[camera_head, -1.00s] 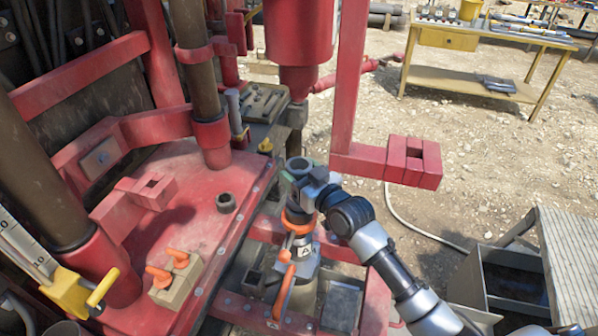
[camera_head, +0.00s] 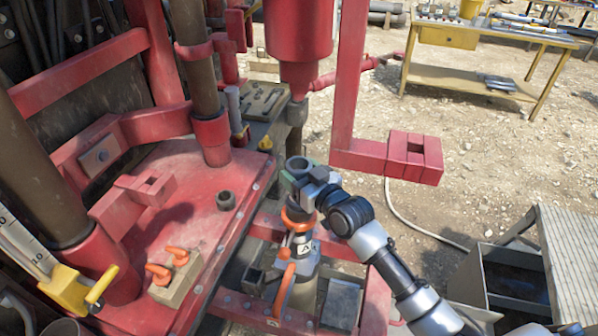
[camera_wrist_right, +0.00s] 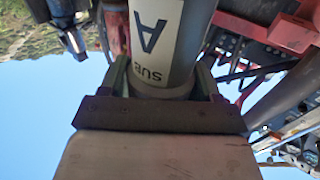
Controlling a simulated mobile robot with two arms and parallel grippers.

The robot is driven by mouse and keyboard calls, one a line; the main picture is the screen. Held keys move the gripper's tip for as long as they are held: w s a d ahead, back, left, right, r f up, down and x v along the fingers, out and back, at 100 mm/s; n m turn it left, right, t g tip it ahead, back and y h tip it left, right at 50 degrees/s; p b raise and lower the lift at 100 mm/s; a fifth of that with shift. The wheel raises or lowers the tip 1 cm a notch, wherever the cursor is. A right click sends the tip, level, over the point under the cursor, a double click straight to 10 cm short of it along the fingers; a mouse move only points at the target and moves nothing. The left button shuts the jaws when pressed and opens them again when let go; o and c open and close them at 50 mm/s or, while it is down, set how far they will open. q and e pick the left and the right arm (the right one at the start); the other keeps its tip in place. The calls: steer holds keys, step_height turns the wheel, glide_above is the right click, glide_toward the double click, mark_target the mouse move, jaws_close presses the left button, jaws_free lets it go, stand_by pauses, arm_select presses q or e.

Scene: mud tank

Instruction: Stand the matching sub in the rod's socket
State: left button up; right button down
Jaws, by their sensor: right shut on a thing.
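My right gripper (camera_head: 308,182) is shut on a grey cylindrical sub (camera_head: 298,166). The sub's open top end shows above the fingers in the head view. In the right wrist view, the sub (camera_wrist_right: 165,45) is between the fingers and carries a white label reading "SUB A" upside down. Directly below the gripper in the head view are an orange ring (camera_head: 297,219) and a rod (camera_head: 303,258) with a white band marked "A". The gripper and ring hide the rod's socket, so I cannot tell whether the sub touches it. My left gripper is not in view.
A red drive head with a spindle (camera_head: 297,112) hangs just above and behind the sub. A red post with a bracket (camera_head: 385,160) stands close on the right. The red rig deck (camera_head: 185,235) lies left, and a yellow workbench (camera_head: 480,85) stands at back right.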

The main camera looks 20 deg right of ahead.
steer(key=shift+c, duration=0.8)
jaws_free()
steer(key=shift+s, duration=0.1)
steer(key=shift+f, duration=0.3)
steer(key=b+v, duration=0.1)
steer(key=v, duration=0.6)
steer(key=b+v, duration=0.1)
steer(key=v, duration=0.2)
steer(key=shift+s+d+r+b, duration=0.15)
steer(key=shift+s+r+b, duration=0.15)
steer(key=shift+s, duration=0.05)
steer(key=shift+f, duration=0.1)
